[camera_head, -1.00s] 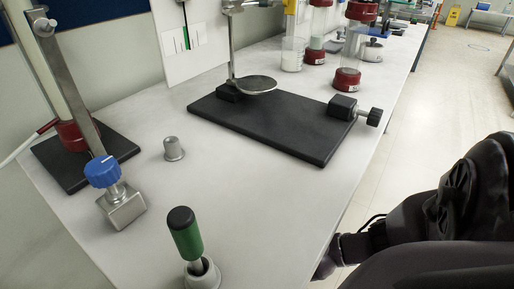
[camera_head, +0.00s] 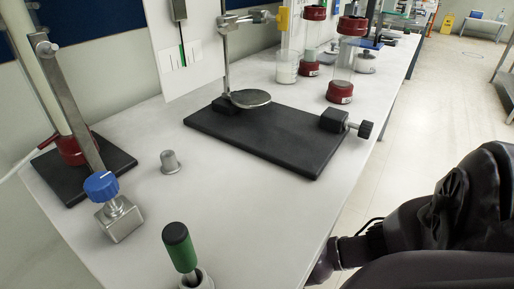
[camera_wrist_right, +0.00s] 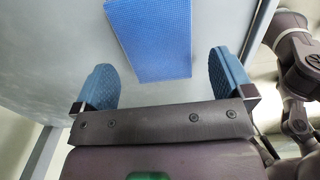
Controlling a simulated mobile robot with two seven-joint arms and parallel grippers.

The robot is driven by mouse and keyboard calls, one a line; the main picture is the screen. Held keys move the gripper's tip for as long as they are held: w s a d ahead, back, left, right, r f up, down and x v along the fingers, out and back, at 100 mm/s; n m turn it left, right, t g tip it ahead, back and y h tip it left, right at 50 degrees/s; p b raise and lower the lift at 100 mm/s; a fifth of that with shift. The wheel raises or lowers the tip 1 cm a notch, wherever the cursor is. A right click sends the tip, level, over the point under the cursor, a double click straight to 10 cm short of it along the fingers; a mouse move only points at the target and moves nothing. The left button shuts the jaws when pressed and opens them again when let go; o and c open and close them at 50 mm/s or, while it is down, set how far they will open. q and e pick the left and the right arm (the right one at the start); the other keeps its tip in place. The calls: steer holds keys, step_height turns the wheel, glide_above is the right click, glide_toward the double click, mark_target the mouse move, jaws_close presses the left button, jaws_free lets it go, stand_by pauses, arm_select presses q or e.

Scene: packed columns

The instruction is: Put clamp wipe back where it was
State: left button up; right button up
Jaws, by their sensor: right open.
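A blue, finely textured rectangular piece (camera_wrist_right: 152,38), which looks like the wipe, shows at the top of the right wrist view against a pale grey surface. My right gripper (camera_wrist_right: 161,66) is open with its two blue-grey fingers on either side of the blue piece's near end. I cannot tell whether the blue piece lies between the fingers or beyond them, and no contact shows. I do not see the wipe in the head view. My left gripper is not in view.
The white bench (camera_head: 255,215) holds a black stand base (camera_head: 255,140), a small grey cap (camera_head: 170,162), a green-handled tool (camera_head: 180,247) and a blue-knobbed clamp (camera_head: 103,186). Red-ended glass cylinders (camera_head: 340,92) stand at the back. The floor (camera_head: 415,140) right of the bench is open.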

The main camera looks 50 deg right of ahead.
arm_select(q)
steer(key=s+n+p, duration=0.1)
steer(key=p, duration=0.2)
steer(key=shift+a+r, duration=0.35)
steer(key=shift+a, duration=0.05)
arm_select(e)
step_height(320, 180, up, 9)
steer(key=shift+r, duration=0.15)
